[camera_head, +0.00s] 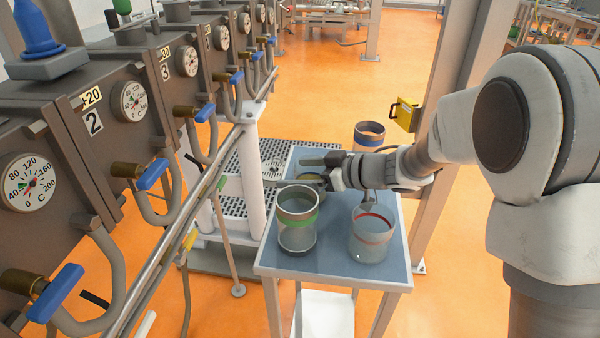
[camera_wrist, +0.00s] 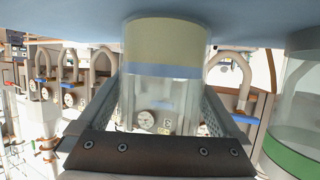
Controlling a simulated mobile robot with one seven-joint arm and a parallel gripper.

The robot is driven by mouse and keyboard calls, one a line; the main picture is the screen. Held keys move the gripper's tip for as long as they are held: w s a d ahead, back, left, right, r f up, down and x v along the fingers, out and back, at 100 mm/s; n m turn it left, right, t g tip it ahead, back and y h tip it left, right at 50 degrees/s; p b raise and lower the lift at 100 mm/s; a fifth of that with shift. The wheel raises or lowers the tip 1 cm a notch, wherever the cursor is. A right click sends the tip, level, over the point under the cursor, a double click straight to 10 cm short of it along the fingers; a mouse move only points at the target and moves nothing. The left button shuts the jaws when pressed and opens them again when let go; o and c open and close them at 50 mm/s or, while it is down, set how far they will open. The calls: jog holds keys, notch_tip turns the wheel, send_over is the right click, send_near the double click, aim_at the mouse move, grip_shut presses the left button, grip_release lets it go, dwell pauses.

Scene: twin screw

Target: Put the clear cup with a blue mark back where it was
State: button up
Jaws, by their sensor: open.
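In the head view this yellow-banded cup (camera_head: 313,192) is mostly hidden by the gripper and the green-banded cup. I cannot tell whether the fingers touch it.
A green-banded cup (camera_head: 298,222) stands at the table's front left, and it shows at the right in the wrist view (camera_wrist: 290,155). A red-banded cup (camera_head: 371,240) stands at the front right. Machinery with gauges and blue-handled valves (camera_head: 152,174) lines the left. A post rises right of the table.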

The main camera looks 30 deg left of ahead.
jog(key=w+p+v, duration=0.1)
jog(key=p+v, duration=0.2)
jog(key=v, duration=0.9)
jog(key=shift+s, duration=0.45)
jog(key=shift+r, duration=0.1)
jog(key=w+d+r+m+t+h, duration=0.55)
jog(key=w+d+r+t, duration=0.25)
jog(key=d+r+t, duration=0.25)
jog(key=s+d+r+m+h, duration=0.25)
jog(key=d+m+h, duration=0.35)
jog(key=d, duration=0.8)
jog(key=s+d+f+m+g+h, duration=0.2)
jog(key=s+d+m+h, duration=0.3)
jog(key=s, duration=0.7)
jog(key=s+f+g+y, duration=0.3)
jog(key=s+f+g, duration=0.1)
jog(key=s, duration=0.8)
jog(key=shift+s+a+f, duration=0.3)
jog(key=shift+s+f, duration=0.1)
jog(key=shift+r+m, duration=0.1)
jog(key=shift+m, duration=0.15)
